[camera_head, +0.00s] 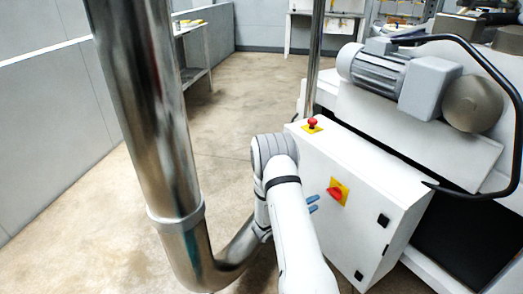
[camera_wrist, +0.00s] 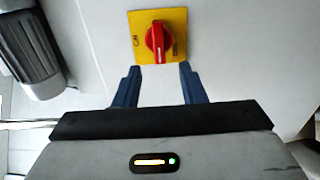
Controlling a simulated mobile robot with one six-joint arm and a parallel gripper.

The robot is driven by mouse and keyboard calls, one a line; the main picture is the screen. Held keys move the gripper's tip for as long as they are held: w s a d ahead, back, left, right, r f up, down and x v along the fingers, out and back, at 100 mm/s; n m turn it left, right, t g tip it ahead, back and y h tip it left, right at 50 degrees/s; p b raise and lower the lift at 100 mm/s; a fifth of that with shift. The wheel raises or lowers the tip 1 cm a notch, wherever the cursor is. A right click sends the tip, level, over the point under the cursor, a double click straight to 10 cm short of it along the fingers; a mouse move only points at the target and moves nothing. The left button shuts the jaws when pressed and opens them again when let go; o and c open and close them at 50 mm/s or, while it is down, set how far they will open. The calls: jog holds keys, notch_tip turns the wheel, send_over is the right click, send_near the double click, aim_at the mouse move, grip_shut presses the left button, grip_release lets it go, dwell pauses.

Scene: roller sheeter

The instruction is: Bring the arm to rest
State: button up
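My gripper (camera_wrist: 159,66) is open in the wrist view, with its two blue fingers apart and nothing between them. In the head view its blue fingertips (camera_head: 313,204) show beside my white arm, close to the front of the white control cabinet (camera_head: 365,230). A red rotary switch (camera_wrist: 158,41) on a yellow plate lies just beyond the fingertips. The switch also shows in the head view (camera_head: 336,193), a little right of the fingertips and apart from them. In the wrist view its handle stands upright, and "ON" is printed left of it.
A red emergency button (camera_head: 312,123) is on the cabinet top. A grey motor (camera_head: 385,75) and a black cable (camera_head: 490,65) are on the machine behind it. A large metal pipe (camera_head: 150,110) stands at left. Clear floor (camera_head: 245,100) lies beyond, with a table (camera_head: 193,50) at the back.

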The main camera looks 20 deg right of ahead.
jog(key=shift+r, duration=0.1)
jog(key=w+a+r+m+t+y+p, duration=0.1)
jog(key=w+a+r+t+y+p, duration=0.1)
jog(key=w+a+r+t+y, duration=0.3)
jog(key=w+a+r+y+p, duration=0.1)
jog(key=w+a+r+y, duration=0.15)
jog(key=r, duration=0.45)
jog(key=s+a+r+t+y+p, duration=0.1)
jog(key=s+a+r+y+p, duration=0.15)
jog(key=a+r+y, duration=0.65)
jog(key=s+a+r+g+y+p, duration=0.1)
jog(key=s+a+r+g+p, duration=0.1)
jog(key=s+a+r, duration=0.4)
jog(key=s+a+r+g+p, duration=0.1)
jog(key=s+r, duration=0.2)
jog(key=s, duration=0.5)
jog(key=s+a+r+g+y+p, duration=0.1)
jog(key=s+a+r+g+p, duration=0.1)
jog(key=s+a+r, duration=0.3)
jog(key=s+d+r+m+g, duration=0.1)
jog(key=s+d+g, duration=0.1)
jog(key=s, duration=1)
jog(key=shift+s+r+m+h+p, duration=0.2)
jog(key=shift+m+h+p, duration=0.2)
jog(key=shift+h, duration=0.05)
